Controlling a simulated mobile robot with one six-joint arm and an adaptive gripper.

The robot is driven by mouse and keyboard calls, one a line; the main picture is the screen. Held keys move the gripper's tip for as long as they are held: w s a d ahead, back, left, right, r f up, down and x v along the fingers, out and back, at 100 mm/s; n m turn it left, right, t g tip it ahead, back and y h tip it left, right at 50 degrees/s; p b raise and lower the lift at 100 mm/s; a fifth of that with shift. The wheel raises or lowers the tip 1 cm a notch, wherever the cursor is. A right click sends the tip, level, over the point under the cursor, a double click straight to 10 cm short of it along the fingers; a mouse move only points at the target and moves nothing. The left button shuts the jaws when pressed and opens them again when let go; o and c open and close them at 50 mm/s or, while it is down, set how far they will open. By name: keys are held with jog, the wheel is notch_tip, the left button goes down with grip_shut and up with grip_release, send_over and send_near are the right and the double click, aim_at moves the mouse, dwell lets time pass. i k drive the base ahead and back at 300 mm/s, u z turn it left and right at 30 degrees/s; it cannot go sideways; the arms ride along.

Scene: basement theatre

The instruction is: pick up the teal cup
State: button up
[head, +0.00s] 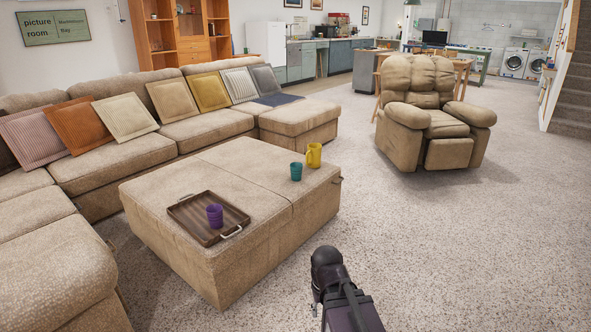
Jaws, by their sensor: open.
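The teal cup (296,171) stands upright on the right part of the large beige ottoman (240,165), close to its far right edge. A yellow mug (314,155) stands just behind it and to its right. My arm's dark end with my gripper (316,300) is at the bottom middle, in front of the ottoman's right side and well apart from the cup. Only a small part of the gripper shows past the wrist. It is open and nothing shows in it.
A brown tray (190,227) with a white handle lies on the ottoman's left part and holds a purple cup (215,216). A sectional sofa (115,153) with several cushions stands left and behind. A recliner (430,115) stands back right. The carpet at right is clear.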

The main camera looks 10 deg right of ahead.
aim_at(296, 172)
jog(key=u, duration=0.1)
jog(key=i, duration=1.4)
jog(key=z, duration=0.25)
